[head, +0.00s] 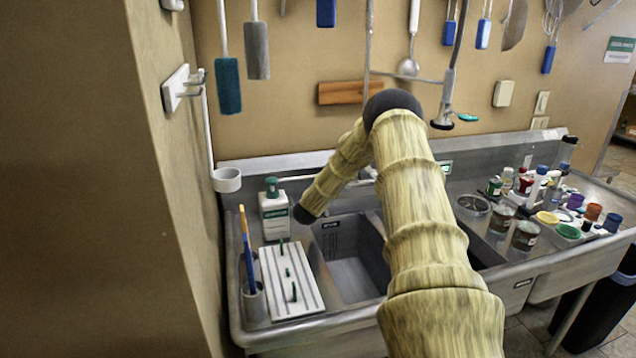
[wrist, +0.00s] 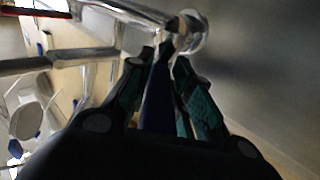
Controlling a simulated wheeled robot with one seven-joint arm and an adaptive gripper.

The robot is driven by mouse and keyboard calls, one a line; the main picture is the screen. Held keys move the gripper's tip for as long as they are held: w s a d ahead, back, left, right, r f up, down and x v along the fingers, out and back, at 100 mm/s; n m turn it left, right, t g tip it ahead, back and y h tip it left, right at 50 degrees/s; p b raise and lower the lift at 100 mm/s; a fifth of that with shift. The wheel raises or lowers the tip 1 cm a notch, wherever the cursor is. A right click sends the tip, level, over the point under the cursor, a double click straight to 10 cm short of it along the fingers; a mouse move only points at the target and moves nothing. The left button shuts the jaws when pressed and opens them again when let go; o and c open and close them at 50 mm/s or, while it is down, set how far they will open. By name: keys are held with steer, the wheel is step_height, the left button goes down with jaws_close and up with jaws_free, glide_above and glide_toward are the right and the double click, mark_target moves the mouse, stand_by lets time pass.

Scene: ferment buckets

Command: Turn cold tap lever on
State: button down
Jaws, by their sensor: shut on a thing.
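In the wrist view my gripper (wrist: 162,68) has its dark fingers with teal pads closed around a narrow dark blue piece, the cold tap lever (wrist: 157,105). The lever's far end reaches toward a chrome tap fitting (wrist: 188,35) with a round end, just beyond the fingertips. A chrome pipe (wrist: 130,12) runs to that fitting from the upper left. In the head view my arm covers the tap area, and the gripper and lever are hidden behind it.
A steel sink (head: 350,275) lies below my arm. A white soap bottle (head: 275,215) and a white drying rack (head: 290,280) stand left of it. Cans (head: 525,235) and small colored cups crowd the right counter. A spray hose head (head: 445,105) hangs behind.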

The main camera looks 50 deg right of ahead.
steer(key=shift+r, duration=0.15)
steer(key=c, duration=1.3)
jaws_free()
steer(key=shift+d, duration=0.1)
steer(key=v, duration=1.1)
steer(key=shift+s+a, duration=0.1)
steer(key=shift+a, duration=0.3)
